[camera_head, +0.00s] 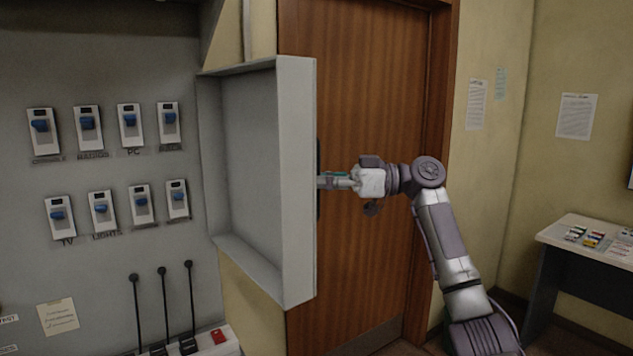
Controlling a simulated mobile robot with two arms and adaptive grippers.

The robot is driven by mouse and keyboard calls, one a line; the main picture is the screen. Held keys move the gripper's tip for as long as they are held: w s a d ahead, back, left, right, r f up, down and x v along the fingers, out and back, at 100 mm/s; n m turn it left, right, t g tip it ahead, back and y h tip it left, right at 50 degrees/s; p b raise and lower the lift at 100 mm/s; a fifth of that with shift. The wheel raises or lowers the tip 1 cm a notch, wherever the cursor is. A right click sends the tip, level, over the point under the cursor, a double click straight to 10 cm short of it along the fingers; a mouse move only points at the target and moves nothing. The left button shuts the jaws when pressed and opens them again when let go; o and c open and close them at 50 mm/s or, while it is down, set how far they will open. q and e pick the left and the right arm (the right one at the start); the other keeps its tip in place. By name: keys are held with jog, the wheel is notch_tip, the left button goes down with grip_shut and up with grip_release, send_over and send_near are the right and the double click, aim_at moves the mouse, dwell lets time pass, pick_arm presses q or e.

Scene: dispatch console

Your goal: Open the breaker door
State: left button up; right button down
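The breaker door (262,170) is a grey metal panel with a raised rim. It stands swung out from the breaker panel (100,75), which shows two rows of white breakers with blue switches. My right gripper (325,180) is at the outer side of the door, near its free edge at mid height. Its fingertips are partly hidden by the door edge, so I cannot tell whether they are open or shut, or whether they touch the door. My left gripper is not in view.
A wooden door (375,110) stands behind my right arm. Black levers (163,300) and a red button (218,336) sit below the breakers. A desk (590,250) with small coloured items is at the right. Papers hang on the yellow walls.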

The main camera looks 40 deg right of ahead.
jog(key=c, duration=1.2)
grip_release()
jog(key=shift+w, duration=0.1)
jog(key=v, duration=1.2)
